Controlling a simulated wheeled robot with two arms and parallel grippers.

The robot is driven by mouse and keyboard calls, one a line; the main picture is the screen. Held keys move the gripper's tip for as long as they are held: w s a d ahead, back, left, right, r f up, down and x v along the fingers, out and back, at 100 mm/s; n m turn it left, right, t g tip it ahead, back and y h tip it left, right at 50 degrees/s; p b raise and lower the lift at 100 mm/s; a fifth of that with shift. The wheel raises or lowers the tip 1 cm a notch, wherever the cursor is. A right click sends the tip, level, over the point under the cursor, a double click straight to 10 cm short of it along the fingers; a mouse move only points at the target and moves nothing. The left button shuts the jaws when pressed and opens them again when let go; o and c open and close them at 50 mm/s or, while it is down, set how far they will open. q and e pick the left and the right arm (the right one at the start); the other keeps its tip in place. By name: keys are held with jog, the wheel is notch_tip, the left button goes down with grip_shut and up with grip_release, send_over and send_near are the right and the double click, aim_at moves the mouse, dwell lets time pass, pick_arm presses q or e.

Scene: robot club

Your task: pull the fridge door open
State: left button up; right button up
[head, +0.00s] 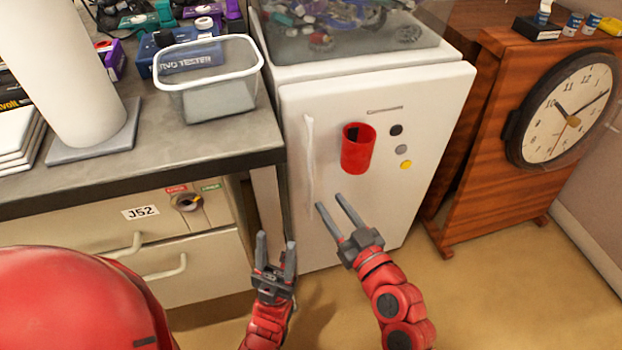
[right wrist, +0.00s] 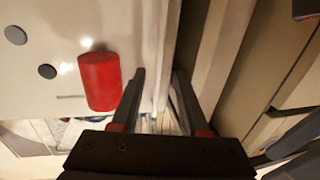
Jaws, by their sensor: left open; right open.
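The white fridge (head: 430,85) stands beside the counter, and its door looks shut. A long white vertical handle (head: 309,165) runs along the door's left edge. My right gripper (head: 330,201) is open in front of the door, its fingertips near the lower end of the handle and slightly right of it. In the right wrist view, the open fingers (right wrist: 160,74) point along the door's edge beside the white door face (right wrist: 60,20); I cannot tell whether they touch the handle. My left gripper (head: 276,243) is open and empty, low in front of the gap between drawers and fridge.
A red cup (head: 357,150) is fixed on the door, with round magnets (head: 401,150) beside it. The counter (head: 160,165) with drawers is close on the left. A wooden cabinet with a clock (head: 565,110) stands right. A clear box (head: 345,35) sits on the fridge. Floor in front is open.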

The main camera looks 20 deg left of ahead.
aim_at(311, 175)
jog(key=x, duration=1)
jog(key=shift+w+a, duration=0.25)
jog(key=shift+a, duration=0.05)
grip_shut()
dwell(0.9)
